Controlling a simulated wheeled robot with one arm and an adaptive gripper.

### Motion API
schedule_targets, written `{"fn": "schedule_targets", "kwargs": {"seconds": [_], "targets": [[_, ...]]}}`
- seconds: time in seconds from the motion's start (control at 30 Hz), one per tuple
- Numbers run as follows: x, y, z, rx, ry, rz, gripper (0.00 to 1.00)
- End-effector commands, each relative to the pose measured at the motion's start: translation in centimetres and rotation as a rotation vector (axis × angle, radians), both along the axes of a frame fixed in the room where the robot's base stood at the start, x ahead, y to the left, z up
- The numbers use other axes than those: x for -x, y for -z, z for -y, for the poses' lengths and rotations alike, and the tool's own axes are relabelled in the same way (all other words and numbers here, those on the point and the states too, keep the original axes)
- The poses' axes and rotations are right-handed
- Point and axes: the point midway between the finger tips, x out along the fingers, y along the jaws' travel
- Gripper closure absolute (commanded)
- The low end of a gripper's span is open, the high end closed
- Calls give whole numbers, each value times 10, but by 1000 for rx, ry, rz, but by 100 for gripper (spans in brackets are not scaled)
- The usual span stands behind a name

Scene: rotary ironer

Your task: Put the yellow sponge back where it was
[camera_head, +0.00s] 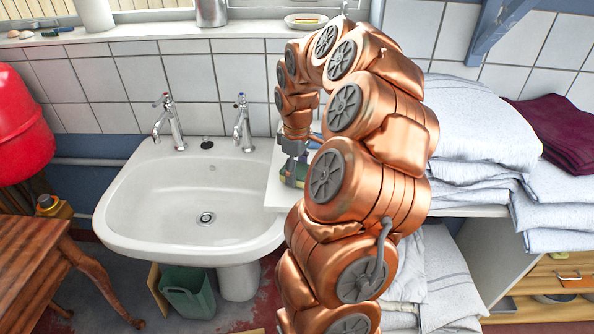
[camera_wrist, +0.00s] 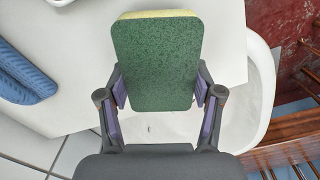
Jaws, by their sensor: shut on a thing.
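The sponge (camera_wrist: 155,62) is held in my gripper in the wrist view. Its dark green scouring face is toward the camera, and a yellow edge shows along its top. My gripper (camera_wrist: 160,88) has one finger on each side of it. A white surface (camera_wrist: 70,60) lies beyond the sponge; I cannot tell whether they touch. In the head view my gripper (camera_head: 293,165) is beside the right end of the sink, over the white surface (camera_head: 280,190). My arm hides much of that area, and the sponge is hard to make out there.
The white sink (camera_head: 150,195) with two taps (camera_head: 242,125) is left of my gripper. A folded blue cloth (camera_wrist: 22,75) lies on the white surface. Stacked towels (camera_head: 480,120) are at right. A soap dish (camera_head: 306,21) stands on the sill.

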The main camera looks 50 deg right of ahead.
Motion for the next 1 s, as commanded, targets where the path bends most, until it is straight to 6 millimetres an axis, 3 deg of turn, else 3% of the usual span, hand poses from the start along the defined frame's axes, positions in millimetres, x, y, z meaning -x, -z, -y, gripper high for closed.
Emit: {"fn": "schedule_targets", "kwargs": {"seconds": [0.5,0.53,0.77,1.0], "targets": [[0,13,0,0,1,1,85],[0,13,0,0,1,1,33],[0,12,0,0,1,1,10],[0,12,-1,0,0,1,10]]}}
